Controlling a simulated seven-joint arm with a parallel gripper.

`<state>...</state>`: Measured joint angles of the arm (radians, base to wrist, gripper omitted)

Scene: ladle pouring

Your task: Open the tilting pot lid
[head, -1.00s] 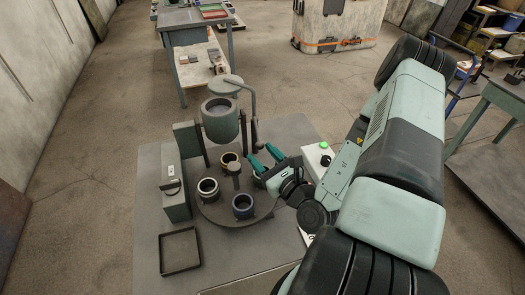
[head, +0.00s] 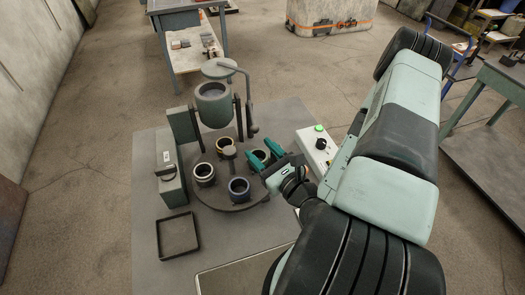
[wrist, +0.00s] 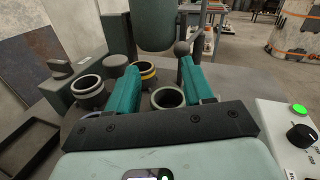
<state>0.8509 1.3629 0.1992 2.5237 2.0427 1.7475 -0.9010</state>
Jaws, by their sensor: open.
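The tilting pot (head: 213,107) is a grey-green cylinder hung between dark uprights at the back of the grey table. Its round top shows a grey inside. A flat round disc (head: 219,70), apparently its lid, shows just behind the rim. A bent rod (head: 248,88) runs down the pot's right side to a dark handle with a ball (wrist: 182,48). My gripper (head: 260,150) is open and empty, with teal fingers, right of and nearer than the pot, over the turntable's right edge. The ball shows beside the right finger's tip in the wrist view, apparently beyond it.
A grey box (head: 171,182) and an empty black tray (head: 178,234) stand left. A white control box (head: 318,150) with a green button stands right.

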